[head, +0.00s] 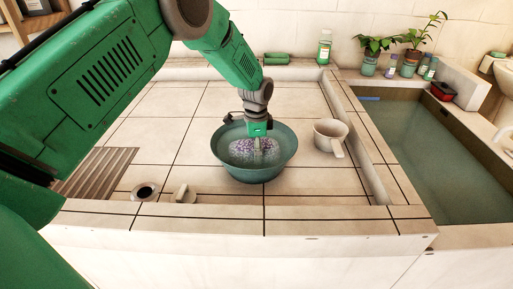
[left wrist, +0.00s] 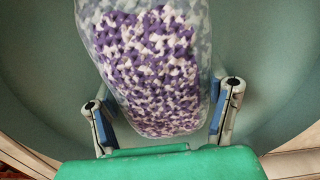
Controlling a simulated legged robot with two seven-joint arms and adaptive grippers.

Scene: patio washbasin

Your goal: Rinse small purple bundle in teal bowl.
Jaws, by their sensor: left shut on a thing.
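The teal bowl (head: 230,170) stands on the tiled counter and holds what looks like water. My left gripper (head: 258,146) reaches down into the bowl from above. In the left wrist view, its fingers (left wrist: 162,112) are on both sides of the small purple bundle (left wrist: 158,70), shut on it. The bundle is purple and white, and its upper part looks paler, as if under water. It also shows in the head view inside the bowl (head: 240,148), partly hidden by my gripper. My right gripper is not in view.
A beige dipper (head: 331,133) stands just right of the bowl. A drain hole (head: 145,191) and a small beige block (head: 186,193) lie at the front left. A water-filled basin (head: 440,150) is at the right. Plants and bottles (head: 324,48) line the back. The tiles left of the bowl are clear.

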